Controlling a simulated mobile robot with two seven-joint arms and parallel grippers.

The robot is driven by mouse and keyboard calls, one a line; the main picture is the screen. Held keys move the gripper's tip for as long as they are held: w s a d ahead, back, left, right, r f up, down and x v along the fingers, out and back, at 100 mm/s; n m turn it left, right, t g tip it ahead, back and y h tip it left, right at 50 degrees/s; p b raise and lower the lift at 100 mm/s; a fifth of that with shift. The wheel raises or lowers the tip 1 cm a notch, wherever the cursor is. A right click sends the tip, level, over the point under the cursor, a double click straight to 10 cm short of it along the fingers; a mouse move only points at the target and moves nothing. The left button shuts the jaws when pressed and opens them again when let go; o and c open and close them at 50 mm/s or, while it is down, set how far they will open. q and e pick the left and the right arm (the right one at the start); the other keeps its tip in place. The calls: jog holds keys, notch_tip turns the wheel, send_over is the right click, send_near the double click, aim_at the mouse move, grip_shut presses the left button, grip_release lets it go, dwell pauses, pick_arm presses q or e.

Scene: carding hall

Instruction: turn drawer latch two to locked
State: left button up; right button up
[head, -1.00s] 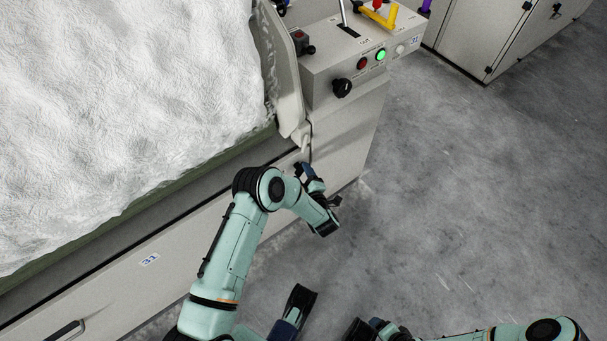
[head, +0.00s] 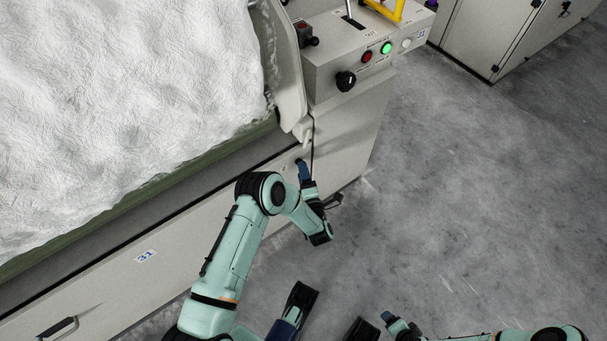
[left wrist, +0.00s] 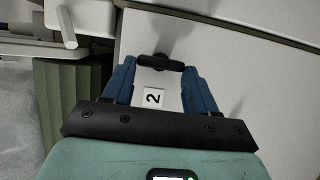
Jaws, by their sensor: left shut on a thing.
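Drawer latch two is a black T-shaped handle (left wrist: 160,62) on the pale drawer front, beside a white label with a 2 (left wrist: 153,98) in the left wrist view. Its bar lies crosswise in that view, between the two blue fingers of my left gripper (left wrist: 160,78), which is shut on it. In the head view my left gripper (head: 304,172) is at the right end of the long drawer front (head: 190,222), and the latch is hidden there. My right gripper (head: 388,317) shows only partly at the bottom edge, away from the machine; its jaws are unclear.
A control box (head: 330,55) with a black knob (head: 346,80), red and green buttons and a lever stands above. White fibre (head: 120,100) fills the left. A drawer handle (head: 58,327) is at lower left. Grey floor (head: 480,210) is clear to the right.

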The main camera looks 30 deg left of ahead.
pick_arm(q)
jog(key=shift+d, duration=0.1)
pick_arm(e)
jog(key=shift+s, duration=0.15)
pick_arm(q)
jog(key=o, duration=1.1)
jog(key=shift+c, duration=0.2)
pick_arm(e)
jog(key=shift+f, duration=0.1)
pick_arm(q)
jog(key=p+v, duration=0.4)
jog(key=v, duration=0.9)
jog(key=shift+s+d, duration=0.15)
pick_arm(e)
jog(key=s+a+r+g+y, duration=0.1)
jog(key=s+a+r, duration=0.2)
jog(key=s+r, duration=0.1)
jog(key=shift+s+r+g, duration=0.25)
jog(key=shift+s+g, duration=0.15)
jog(key=shift+s, duration=0.5)
